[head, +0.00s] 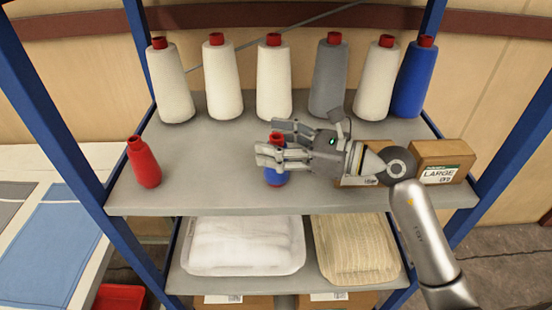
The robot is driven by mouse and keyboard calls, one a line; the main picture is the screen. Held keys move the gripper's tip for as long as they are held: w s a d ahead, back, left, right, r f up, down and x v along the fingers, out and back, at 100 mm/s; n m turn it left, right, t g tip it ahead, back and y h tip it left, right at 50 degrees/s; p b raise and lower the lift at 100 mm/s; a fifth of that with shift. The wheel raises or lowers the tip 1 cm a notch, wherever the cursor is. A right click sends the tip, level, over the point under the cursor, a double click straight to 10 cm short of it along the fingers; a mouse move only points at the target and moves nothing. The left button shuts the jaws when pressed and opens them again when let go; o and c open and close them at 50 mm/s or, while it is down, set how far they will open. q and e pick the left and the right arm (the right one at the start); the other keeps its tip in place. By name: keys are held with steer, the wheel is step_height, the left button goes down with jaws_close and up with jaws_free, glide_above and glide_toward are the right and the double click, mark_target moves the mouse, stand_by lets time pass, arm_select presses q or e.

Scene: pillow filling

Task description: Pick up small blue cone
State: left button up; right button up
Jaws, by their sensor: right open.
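The small blue cone (276,178) with a red top stands on the upper grey shelf near its front edge. It is partly hidden behind the fingers of my right gripper (268,142). That gripper comes in from the right, is open, and has its fingertips over the cone's upper part. I cannot tell whether the fingers touch it. My left gripper is not in view.
A small red cone (144,163) stands at the shelf's left. Several tall cones, white, grey (329,78) and blue (413,80), line the back. A box marked LARGE (440,162) sits at right. Blue posts (52,137) frame the rack.

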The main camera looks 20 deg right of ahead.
jaws_close()
stand_by(0.3)
